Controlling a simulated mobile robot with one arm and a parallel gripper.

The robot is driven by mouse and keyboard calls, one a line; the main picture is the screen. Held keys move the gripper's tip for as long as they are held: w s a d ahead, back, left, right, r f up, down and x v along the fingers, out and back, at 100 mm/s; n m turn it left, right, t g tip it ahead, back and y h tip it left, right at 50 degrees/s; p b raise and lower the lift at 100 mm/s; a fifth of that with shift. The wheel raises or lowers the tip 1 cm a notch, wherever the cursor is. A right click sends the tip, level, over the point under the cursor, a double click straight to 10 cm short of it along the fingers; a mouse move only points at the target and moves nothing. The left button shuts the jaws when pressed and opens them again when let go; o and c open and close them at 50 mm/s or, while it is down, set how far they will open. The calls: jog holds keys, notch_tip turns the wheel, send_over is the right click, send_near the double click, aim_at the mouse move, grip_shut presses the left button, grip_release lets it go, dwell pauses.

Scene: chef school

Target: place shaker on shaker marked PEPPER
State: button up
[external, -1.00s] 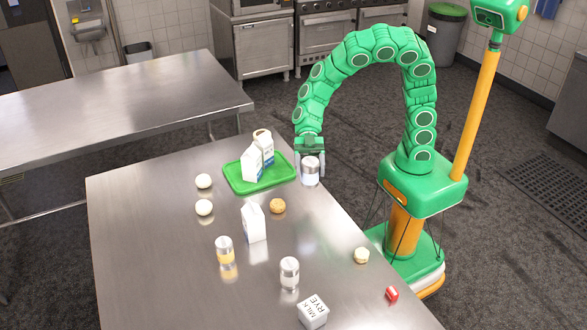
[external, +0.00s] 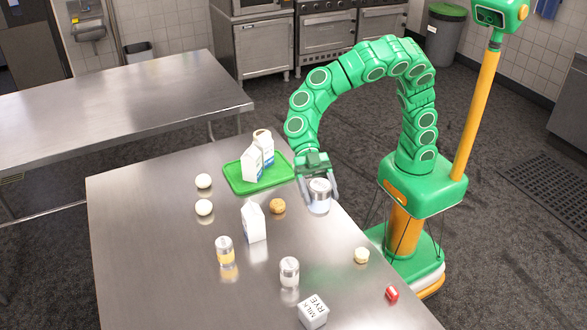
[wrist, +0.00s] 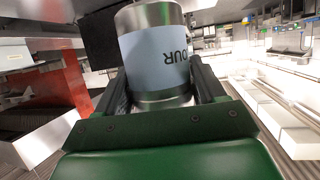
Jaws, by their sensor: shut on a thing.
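My gripper (external: 318,192) is shut on a shaker (external: 319,205) with a silver lid and a pale body, above the table's right edge near the green tray. Two shakers stand upright on the table, apart from my gripper: one with yellow contents (external: 225,251) and a whitish one (external: 289,272) nearer the front. No PEPPER marking can be read on either.
A green tray (external: 236,184) holds two cartons. Another carton (external: 254,222), a brown round item (external: 277,206) and two pale eggs (external: 204,207) stand mid-table. A white lettered block (external: 312,312), a small cream item (external: 361,256) and a red item (external: 392,293) lie nearer the front right.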

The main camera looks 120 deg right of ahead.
jog(key=shift+w+a+f, duration=0.7)
jog(key=shift+w+f, duration=0.85)
jog(key=shift+w, duration=0.3)
jog(key=shift+w+a+f, duration=0.75)
jog(key=shift+w+f, duration=0.8)
jog(key=shift+w, duration=0.3)
jog(key=shift+w+a+f, duration=0.7)
jog(key=shift+w+f, duration=0.85)
jog(key=shift+w, duration=0.3)
jog(key=shift+d+f, duration=0.1)
jog(key=shift+f, duration=1.15)
jog(key=shift+f, duration=0.15)
jog(key=o, duration=1.2)
